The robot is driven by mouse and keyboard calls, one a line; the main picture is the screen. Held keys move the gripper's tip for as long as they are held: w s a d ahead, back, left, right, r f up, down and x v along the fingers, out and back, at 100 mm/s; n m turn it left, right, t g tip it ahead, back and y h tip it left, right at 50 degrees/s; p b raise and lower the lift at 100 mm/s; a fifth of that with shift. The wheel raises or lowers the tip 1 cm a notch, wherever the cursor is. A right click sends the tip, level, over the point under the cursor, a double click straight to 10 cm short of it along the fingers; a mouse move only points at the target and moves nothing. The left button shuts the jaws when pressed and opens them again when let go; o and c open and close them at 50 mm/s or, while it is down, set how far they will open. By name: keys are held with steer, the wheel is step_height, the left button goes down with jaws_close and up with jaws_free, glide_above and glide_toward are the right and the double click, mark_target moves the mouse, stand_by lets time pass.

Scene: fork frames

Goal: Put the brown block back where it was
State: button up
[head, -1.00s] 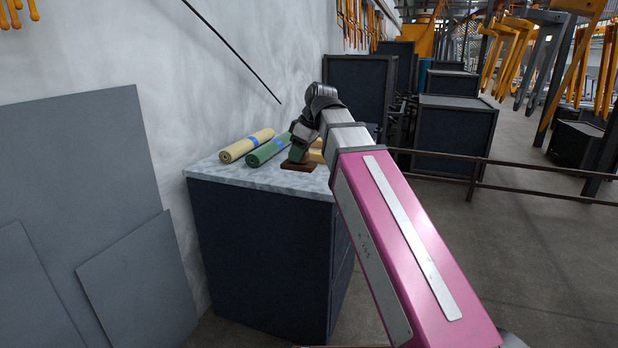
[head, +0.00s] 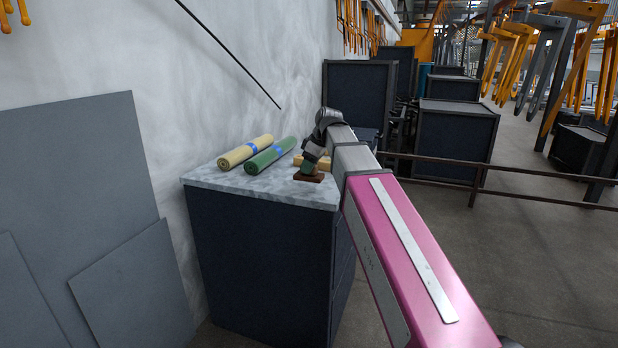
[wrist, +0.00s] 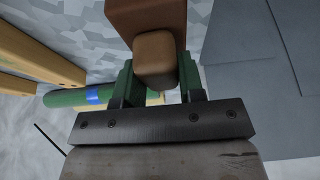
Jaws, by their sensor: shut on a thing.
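The brown block (head: 308,177) is at the right part of the marble top of a dark cabinet, in front of a yellow piece. My gripper (wrist: 156,78) is shut on the block; its green fingers sit on both sides of a lighter brown raised part. In the wrist view the darker brown body of the block (wrist: 145,17) extends beyond the fingers. In the head view my gripper (head: 308,166) is above the block. I cannot tell whether the block touches the marble.
A yellow piece (head: 326,162) lies close behind my gripper. A wall stands left; a railing (head: 520,193) runs right.

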steer(key=shift+f, duration=2.05)
steer(key=o, duration=1.1)
steer(key=shift+f, duration=0.1)
steer(key=v, duration=1.2)
